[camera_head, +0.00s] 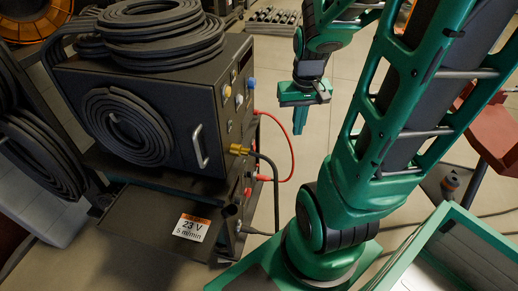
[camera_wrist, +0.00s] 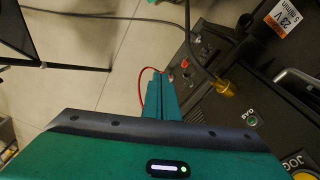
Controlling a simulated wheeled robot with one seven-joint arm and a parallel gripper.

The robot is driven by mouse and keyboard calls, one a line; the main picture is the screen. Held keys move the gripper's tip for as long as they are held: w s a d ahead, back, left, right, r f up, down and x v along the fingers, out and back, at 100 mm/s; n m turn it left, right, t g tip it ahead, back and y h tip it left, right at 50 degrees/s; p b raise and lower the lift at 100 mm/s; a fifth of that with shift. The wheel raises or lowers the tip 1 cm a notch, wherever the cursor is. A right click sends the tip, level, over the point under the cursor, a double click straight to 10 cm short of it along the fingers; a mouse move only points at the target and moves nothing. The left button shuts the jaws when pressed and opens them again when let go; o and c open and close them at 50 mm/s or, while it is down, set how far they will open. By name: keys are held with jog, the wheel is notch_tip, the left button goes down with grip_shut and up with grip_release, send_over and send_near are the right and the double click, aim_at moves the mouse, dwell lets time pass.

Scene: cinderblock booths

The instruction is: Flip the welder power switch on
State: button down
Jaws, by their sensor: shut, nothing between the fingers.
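The welder (camera_head: 205,130) is a black box unit on a cart at left, with knobs and buttons on its front panel and a brass connector (camera_head: 238,149) low on it. I cannot clearly make out the power switch or its position. My gripper (camera_head: 299,128) hangs to the right of the front panel, apart from it, with fingers together and empty, pointing down. In the wrist view, the shut fingers (camera_wrist: 161,80) show beside a small red fitting (camera_wrist: 185,63) on the panel. A green button marked GAS (camera_wrist: 252,121) and the brass connector (camera_wrist: 228,88) lie to the right.
A red cable (camera_head: 291,155) loops out from the panel near my gripper, and a black cable (camera_head: 276,190) hangs beside it. Coiled hoses (camera_head: 160,20) lie on top of the welder. A label reading 23 V (camera_head: 191,227) is on the lower unit. Open floor lies beyond my gripper.

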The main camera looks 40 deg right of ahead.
aim_at(254, 147)
jog(key=w+d+f+m+t, duration=0.1)
jog(key=w+d+f+t, duration=0.2)
jog(key=w+f, duration=0.5)
jog(key=w+d+f+m+t, duration=0.2)
jog(key=w+d+f, duration=0.4)
jog(key=f, duration=1.1)
jog(key=w+t, duration=0.1)
jog(key=w, duration=0.2)
jog(key=shift+w+d+y, duration=0.15)
jog(key=shift+w+y, duration=0.05)
jog(key=shift+y, duration=0.1)
jog(key=shift+f, duration=0.1)
jog(key=w+a+f, duration=0.2)
jog(key=w+f, duration=0.6)
jog(key=shift+w+a+f, duration=0.15)
jog(key=shift+w+f, duration=0.2)
jog(key=shift+w, duration=0.05)
